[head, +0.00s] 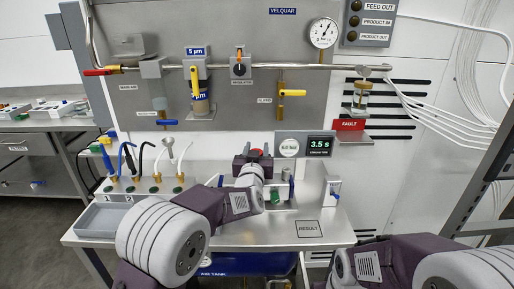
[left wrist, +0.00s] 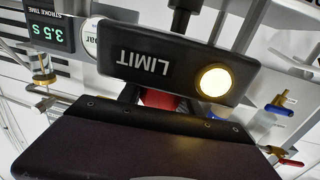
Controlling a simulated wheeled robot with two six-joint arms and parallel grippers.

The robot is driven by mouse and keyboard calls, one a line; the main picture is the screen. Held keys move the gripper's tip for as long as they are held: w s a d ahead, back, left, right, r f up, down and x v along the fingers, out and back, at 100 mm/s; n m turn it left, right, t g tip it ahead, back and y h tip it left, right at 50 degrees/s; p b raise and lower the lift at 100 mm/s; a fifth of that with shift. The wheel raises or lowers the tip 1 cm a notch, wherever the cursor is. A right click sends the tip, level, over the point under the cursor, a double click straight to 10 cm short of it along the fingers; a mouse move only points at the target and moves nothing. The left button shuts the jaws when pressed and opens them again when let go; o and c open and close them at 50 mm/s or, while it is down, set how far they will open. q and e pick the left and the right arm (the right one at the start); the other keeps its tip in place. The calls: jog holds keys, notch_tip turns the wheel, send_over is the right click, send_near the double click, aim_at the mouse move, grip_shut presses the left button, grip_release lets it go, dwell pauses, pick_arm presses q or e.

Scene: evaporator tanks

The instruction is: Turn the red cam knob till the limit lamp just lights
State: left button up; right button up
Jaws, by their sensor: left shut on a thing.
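The red cam knob (head: 257,153) sits at the back of the bench in the head view, between the jaws of my left gripper (head: 254,156). In the left wrist view a strip of the red knob (left wrist: 159,98) shows behind the dark gripper body. My left gripper is shut on the knob. The black LIMIT box (left wrist: 150,63) appears upside down in the left wrist view, and its limit lamp (left wrist: 214,82) glows pale yellow. I cannot make out the lamp in the head view. My right arm is at the lower right, with its gripper out of view.
A display (head: 319,146) reads 3.5 s behind the bench, beside a round dial (head: 289,148). Several cabled fittings and a grey tray (head: 97,221) stand at left. A small white box (head: 332,191) stands at right. The RESULT square (head: 309,229) is bare.

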pick_arm(q)
jog(key=o, duration=1.4)
jog(key=shift+c, duration=0.2)
jog(key=shift+s, duration=0.1)
jog(key=s, duration=0.9)
jog(key=shift+a, duration=0.45)
